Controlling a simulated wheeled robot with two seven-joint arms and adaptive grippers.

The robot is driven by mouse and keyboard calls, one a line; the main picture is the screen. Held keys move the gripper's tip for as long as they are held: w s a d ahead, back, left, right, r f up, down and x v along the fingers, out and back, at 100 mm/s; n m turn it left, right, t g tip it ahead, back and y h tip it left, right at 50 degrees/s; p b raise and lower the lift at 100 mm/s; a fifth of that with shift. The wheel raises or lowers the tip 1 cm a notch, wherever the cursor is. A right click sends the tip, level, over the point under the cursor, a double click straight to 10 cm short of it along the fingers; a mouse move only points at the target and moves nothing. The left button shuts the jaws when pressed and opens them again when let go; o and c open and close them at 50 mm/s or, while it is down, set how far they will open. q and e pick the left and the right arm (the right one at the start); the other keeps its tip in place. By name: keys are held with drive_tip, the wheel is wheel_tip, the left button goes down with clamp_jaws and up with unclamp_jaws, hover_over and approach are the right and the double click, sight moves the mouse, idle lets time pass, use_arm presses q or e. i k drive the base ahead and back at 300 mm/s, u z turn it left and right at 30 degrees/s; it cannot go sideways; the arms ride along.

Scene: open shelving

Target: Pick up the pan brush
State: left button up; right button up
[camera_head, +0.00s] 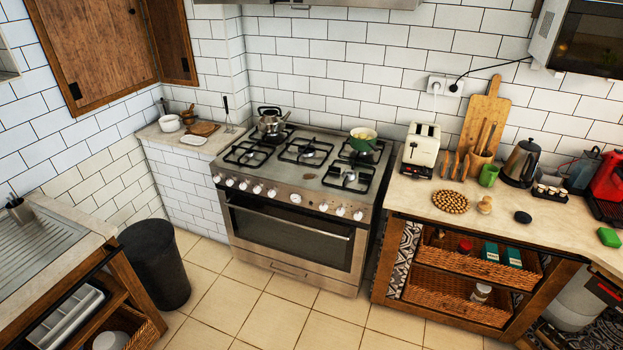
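A small pale wooden piece with a rounded top (485,205) stands on the right counter, just right of a round woven trivet (451,202). It looks like a pan brush, but it is too small to be sure. A small black rounded object (522,217) lies to its right on the same counter, apart from it. Neither of my grippers shows in the head view.
A black bin (155,265) stands on the floor. The middle floor (290,322) is clear.

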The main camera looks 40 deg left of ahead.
sight(484, 208)
drive_tip(key=z, duration=0.25)
drive_tip(key=i, duration=0.45)
drive_tip(key=z, duration=0.75)
drive_tip(key=i, duration=1.7)
drive_tip(key=u, duration=0.4)
